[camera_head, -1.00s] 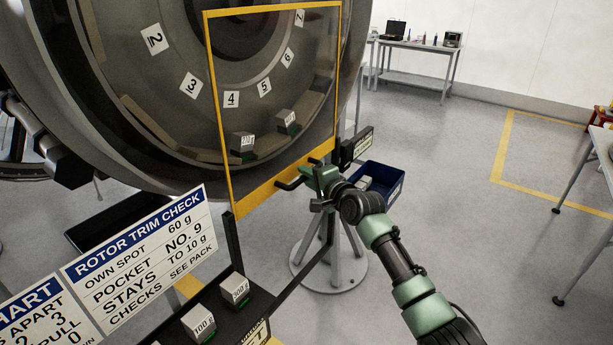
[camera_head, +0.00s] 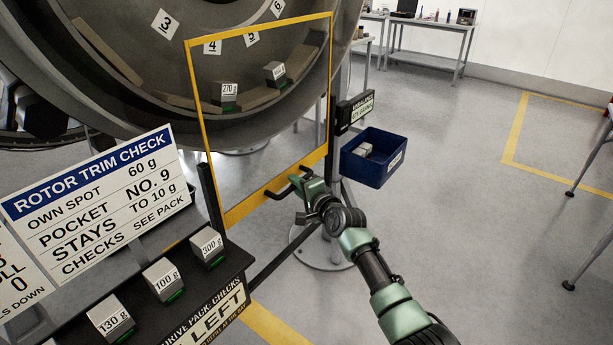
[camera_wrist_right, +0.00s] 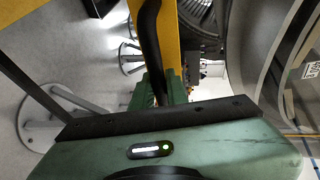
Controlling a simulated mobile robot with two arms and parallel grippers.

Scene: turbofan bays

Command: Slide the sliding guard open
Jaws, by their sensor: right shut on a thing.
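The sliding guard (camera_head: 262,198) is a clear panel in a yellow frame, upright in front of the large rotor drum. A black bar handle (camera_head: 273,192) sits on its yellow lower strip. My right gripper (camera_head: 299,186) is shut on the right part of this handle. In the right wrist view the black handle (camera_wrist_right: 150,45) runs down to the green fingers (camera_wrist_right: 168,88), beside the guard's yellow strip (camera_wrist_right: 175,30). The fingertips are partly hidden there. My left gripper is not in view.
A blue bin (camera_head: 375,172) stands right of the guard, near a small sign (camera_head: 356,110). A shelf with weight blocks (camera_head: 164,282) and the trim check board (camera_head: 100,205) are at lower left. Weights sit in the drum behind the guard. Floor to the right is open.

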